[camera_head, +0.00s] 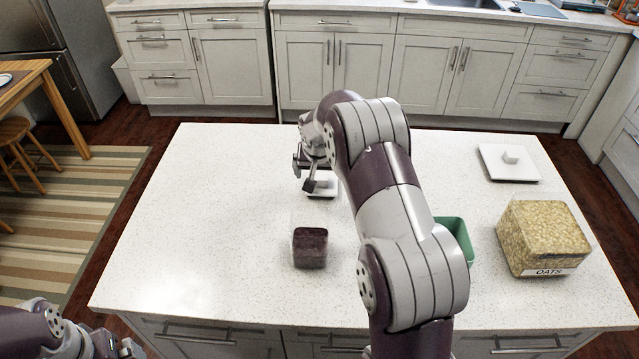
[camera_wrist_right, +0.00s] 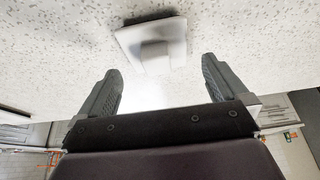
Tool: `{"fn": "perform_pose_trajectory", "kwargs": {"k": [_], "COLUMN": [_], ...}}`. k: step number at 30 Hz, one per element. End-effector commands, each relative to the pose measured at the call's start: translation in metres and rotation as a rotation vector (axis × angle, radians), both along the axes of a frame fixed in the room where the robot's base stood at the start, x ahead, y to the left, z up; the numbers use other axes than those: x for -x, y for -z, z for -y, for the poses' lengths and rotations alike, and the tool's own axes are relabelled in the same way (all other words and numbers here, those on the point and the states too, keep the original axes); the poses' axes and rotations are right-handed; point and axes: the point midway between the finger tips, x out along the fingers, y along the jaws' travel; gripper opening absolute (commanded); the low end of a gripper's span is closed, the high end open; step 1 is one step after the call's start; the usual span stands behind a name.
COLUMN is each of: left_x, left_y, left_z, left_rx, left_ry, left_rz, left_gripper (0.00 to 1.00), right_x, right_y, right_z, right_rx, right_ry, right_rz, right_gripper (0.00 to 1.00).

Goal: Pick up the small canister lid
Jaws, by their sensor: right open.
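The small canister lid (camera_head: 325,190) is a white square plate lying on the white countertop, partly hidden behind my right gripper (camera_head: 306,176). In the right wrist view the lid (camera_wrist_right: 152,42) shows whole, with a pale block-shaped knob. My right gripper (camera_wrist_right: 162,70) is open and empty, and its two fingers point toward the lid with a gap to it. A small clear canister (camera_head: 310,247) with dark contents stands open nearer to me. My left gripper (camera_head: 112,347) is low at the bottom left corner, away from the counter top; its jaws are unclear.
A large canister of oats (camera_head: 543,238) stands at the right. A larger white lid with a knob (camera_head: 510,162) lies behind it. A green container (camera_head: 459,240) is partly hidden by my right arm. The left part of the countertop (camera_head: 205,215) is clear.

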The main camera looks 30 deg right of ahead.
Motion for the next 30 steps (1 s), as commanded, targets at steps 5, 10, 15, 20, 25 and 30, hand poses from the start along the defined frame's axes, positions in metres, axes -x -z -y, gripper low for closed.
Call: {"fn": "perform_pose_trajectory", "kwargs": {"k": [5,10,15,20,25,30], "left_x": [0.0,0.0,0.0,0.0,0.0,0.0], "left_y": [-0.013,-0.013,-0.012,-0.012,-0.012,-0.009], "left_z": [0.0,0.0,0.0,0.0,0.0,0.0], "left_rx": [0.0,0.0,0.0,0.0,0.0,0.0], "left_ry": [0.0,0.0,0.0,0.0,0.0,0.0], "left_rz": [0.001,0.001,0.0,0.0,0.001,0.0], "left_gripper": [1.0,1.0,1.0,1.0,1.0,1.0], "right_x": [-0.01,-0.013,-0.013,-0.013,-0.013,-0.014], "right_y": [0.029,0.039,0.039,0.038,0.038,0.03], "right_z": [0.009,0.011,0.011,0.011,0.011,0.011], "right_rx": [-0.001,0.001,0.0,0.0,0.0,0.0], "right_ry": [-0.001,-0.002,-0.002,-0.001,-0.001,0.0], "right_rz": [-0.004,0.0,-0.001,0.0,0.0,0.002], "right_gripper": [1.0,1.0,0.87,0.56,0.56,0.56]}}
